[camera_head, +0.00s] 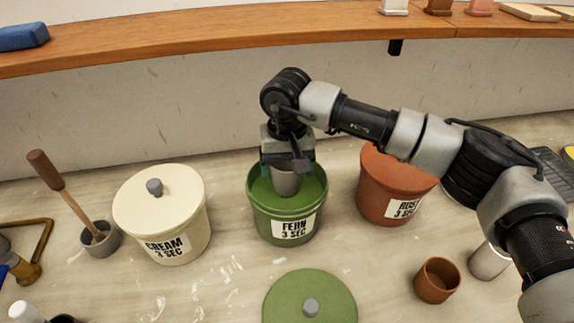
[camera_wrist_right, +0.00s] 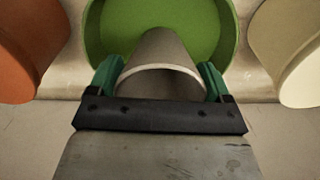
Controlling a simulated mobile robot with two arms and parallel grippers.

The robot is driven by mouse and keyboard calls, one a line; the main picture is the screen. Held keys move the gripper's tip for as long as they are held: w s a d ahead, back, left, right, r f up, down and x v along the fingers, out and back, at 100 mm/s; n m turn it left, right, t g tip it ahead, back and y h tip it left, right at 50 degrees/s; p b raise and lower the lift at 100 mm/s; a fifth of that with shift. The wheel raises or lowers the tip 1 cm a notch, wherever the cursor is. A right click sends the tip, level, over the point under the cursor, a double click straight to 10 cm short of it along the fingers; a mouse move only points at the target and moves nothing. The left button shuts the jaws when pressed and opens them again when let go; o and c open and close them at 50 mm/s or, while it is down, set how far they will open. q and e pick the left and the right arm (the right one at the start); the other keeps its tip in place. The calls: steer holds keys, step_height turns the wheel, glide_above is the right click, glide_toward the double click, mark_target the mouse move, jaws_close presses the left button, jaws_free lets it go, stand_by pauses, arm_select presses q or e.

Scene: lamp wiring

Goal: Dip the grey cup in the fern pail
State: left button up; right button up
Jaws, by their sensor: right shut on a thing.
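The green fern pail (camera_head: 285,222) stands open in the middle of the bench, with green glaze inside and a label reading FERN 3 SEC. My right gripper (camera_head: 287,165) is above the pail and shut on the grey cup (camera_head: 286,183). The cup is within the pail's rim; I cannot tell whether its lower end touches the glaze. In the right wrist view, the grey cup (camera_wrist_right: 160,68) sits between the green fingertips (camera_wrist_right: 160,80), with the green pail (camera_wrist_right: 93,30) beyond it. The green lid (camera_head: 285,290) lies on the bench in front of the pail. My left gripper is not in view.
The lidded cream pail (camera_head: 180,247) stands left and the rust-coloured pail (camera_head: 375,205) right, partly behind my right arm. A brown cup (camera_head: 437,280) and a pale cup (camera_head: 487,262) stand front right. A brush pot (camera_head: 100,240) is far left. A wooden shelf (camera_head: 200,42) runs along the back.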

step_height(320, 180, down, 6)
steer(key=b, duration=0.5)
steer(key=shift+r, duration=0.35)
stand_by(2.9)
steer(key=shift+r+p, duration=1.2)
steer(key=shift+r, duration=1.95)
steer(key=shift+r, duration=0.1)
step_height(320, 180, up, 5)
steer(key=shift+f+p, duration=0.1)
steer(key=shift+p, duration=1.05)
steer(key=shift+s+f, duration=0.1)
